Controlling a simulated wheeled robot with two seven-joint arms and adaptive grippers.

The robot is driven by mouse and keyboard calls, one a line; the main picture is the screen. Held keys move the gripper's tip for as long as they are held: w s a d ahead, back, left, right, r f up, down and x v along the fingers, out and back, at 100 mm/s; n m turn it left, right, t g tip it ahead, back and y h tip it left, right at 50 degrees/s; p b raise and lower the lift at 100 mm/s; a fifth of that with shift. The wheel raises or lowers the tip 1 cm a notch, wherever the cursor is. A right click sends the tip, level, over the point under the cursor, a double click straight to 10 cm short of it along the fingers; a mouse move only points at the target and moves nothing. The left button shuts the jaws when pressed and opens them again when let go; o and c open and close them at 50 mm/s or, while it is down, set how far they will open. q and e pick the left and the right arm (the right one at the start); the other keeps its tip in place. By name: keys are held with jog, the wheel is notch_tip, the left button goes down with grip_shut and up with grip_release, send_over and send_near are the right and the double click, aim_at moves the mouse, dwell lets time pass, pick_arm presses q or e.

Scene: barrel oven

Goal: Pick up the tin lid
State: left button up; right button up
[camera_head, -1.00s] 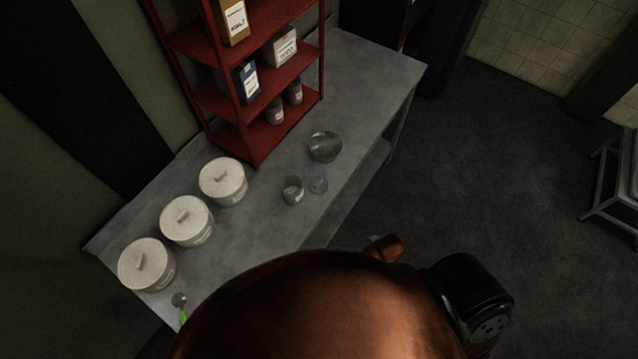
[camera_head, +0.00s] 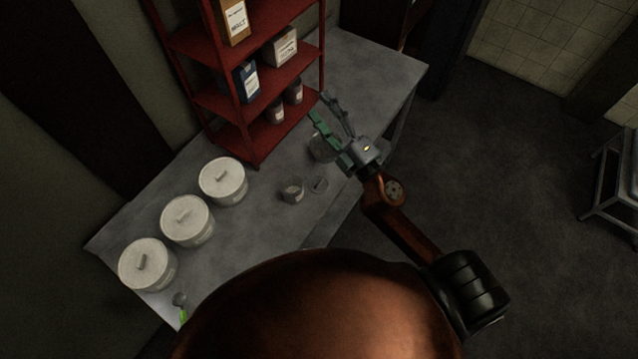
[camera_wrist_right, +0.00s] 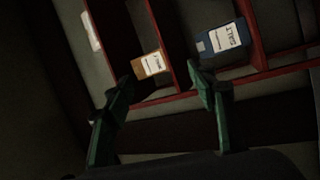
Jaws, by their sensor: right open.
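A small tin (camera_head: 292,190) stands on the grey table in the head view. A flat round tin lid (camera_head: 319,185) lies on the table just right of it, with a small knob at its middle. My right gripper (camera_head: 322,105) is open and empty. It is above the table, beyond the lid, with its fingers toward the red shelf. In the right wrist view its two green fingers (camera_wrist_right: 162,85) are spread apart with nothing between them. The tin and lid do not show in that view. My left gripper is not in view.
A metal bowl (camera_head: 322,147) is partly hidden behind my right gripper. A red shelf (camera_head: 240,140) with boxes and tins stands at the table's back. Several white lidded tubs (camera_head: 186,220) line the left. A green-handled tool (camera_head: 181,308) lies at the near left corner.

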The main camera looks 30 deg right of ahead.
jog(key=a+r+n+g+y, duration=0.1)
jog(key=a+n+g+y, duration=0.1)
jog(key=a+n+y, duration=0.45)
jog(key=s+a+f+n+g+y, duration=0.35)
jog(key=a+f+n+g, duration=0.25)
jog(key=a+n+g, duration=0.35)
jog(key=n+g+h, duration=0.6)
jog(key=n+h, duration=0.2)
jog(key=h, duration=0.4)
send_near(319, 181)
jog(key=a, duration=0.2)
jog(key=f, duration=0.1)
jog(key=d+f, duration=0.1)
jog(key=shift+w+f, duration=0.3)
jog(key=shift+f, duration=0.05)
jog(key=p+x, duration=0.1)
jog(key=x, duration=0.4)
jog(key=shift+w+f, duration=0.2)
jog(key=shift+f, duration=0.2)
jog(key=shift+c, duration=0.3)
